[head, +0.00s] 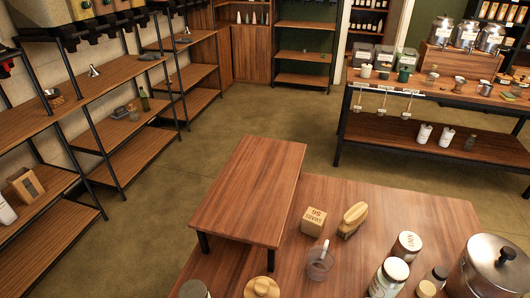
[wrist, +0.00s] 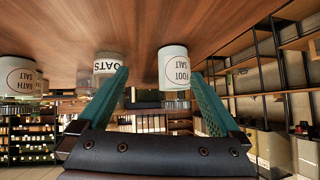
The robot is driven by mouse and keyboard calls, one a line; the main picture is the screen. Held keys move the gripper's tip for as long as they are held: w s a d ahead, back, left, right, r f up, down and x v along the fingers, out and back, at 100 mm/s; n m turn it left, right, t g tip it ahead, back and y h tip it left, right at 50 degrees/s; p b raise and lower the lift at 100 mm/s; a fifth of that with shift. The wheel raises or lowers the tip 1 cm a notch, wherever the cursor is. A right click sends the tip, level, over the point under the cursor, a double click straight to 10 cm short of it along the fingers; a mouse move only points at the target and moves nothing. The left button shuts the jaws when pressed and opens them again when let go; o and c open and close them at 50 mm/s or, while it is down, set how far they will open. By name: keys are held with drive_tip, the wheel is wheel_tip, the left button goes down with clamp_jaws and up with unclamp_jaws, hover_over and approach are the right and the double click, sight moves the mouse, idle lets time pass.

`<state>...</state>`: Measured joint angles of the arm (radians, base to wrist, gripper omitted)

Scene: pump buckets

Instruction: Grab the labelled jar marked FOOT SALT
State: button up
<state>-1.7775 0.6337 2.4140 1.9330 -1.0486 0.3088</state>
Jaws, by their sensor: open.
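The FOOT SALT jar (wrist: 174,68) is a pale jar with a round-bordered label, shown upside down in the wrist view. My gripper (wrist: 159,76) is open, with one teal finger on each side of the picture. The jar appears between the fingers, nearer the right one and apparently beyond the tips; I see no grip on it. The OATS jar (wrist: 107,66) is partly behind the left finger. The BATH SALT jar (wrist: 20,78) is at the far left. My gripper does not show in the head view, where I cannot tell which jar is FOOT SALT.
In the head view, the wooden table (head: 440,205) bears a raised bench (head: 255,190), a lettered block (head: 313,220), a brush (head: 353,219), a clear mug (head: 319,262), labelled jars (head: 388,279) (head: 407,245) and a large steel pot (head: 485,268). Shelves line the left wall.

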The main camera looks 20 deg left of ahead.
drive_tip(key=w+a+n+t, duration=0.1)
drive_tip(key=w, duration=0.1)
drive_tip(key=w+a+n+t+y, duration=0.1)
drive_tip(key=w, duration=0.1)
drive_tip(key=w+a+t, duration=0.1)
drive_tip(key=w, duration=0.2)
drive_tip(key=shift+w+a+f+n+y, duration=0.1)
drive_tip(key=shift+a+f+n+y, duration=0.05)
drive_tip(key=shift+f+n+y, duration=0.25)
drive_tip(key=x, duration=0.6)
drive_tip(key=shift+a, duration=0.15)
drive_tip(key=c, duration=1.5)
